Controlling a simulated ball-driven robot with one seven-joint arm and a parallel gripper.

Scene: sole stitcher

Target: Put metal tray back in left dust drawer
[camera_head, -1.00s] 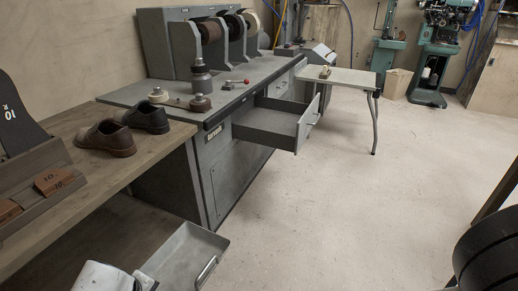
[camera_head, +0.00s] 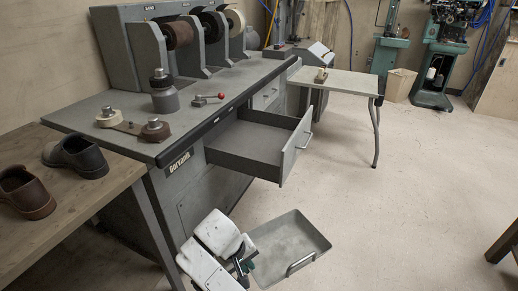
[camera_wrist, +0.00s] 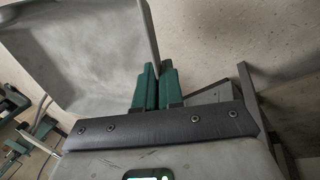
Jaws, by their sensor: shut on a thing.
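The grey metal tray (camera_head: 290,244), a shallow pan with a bar handle on its front wall, is in the air at the lower middle of the head view. My gripper (camera_head: 245,264) is shut on the tray's left edge. In the wrist view the green fingers of my gripper (camera_wrist: 155,85) pinch the wall of the tray (camera_wrist: 75,50). The dust drawer (camera_head: 296,154) is pulled out of the grey machine bench (camera_head: 183,207), open at the top, and looks empty. The tray is in front of the drawer and lower in the picture, apart from it.
A wooden bench (camera_head: 80,205) with dark shoes (camera_head: 76,156) stands at the left. A small side table (camera_head: 355,82) stands beyond the drawer. A closed drawer (camera_head: 266,96) is farther along the machine.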

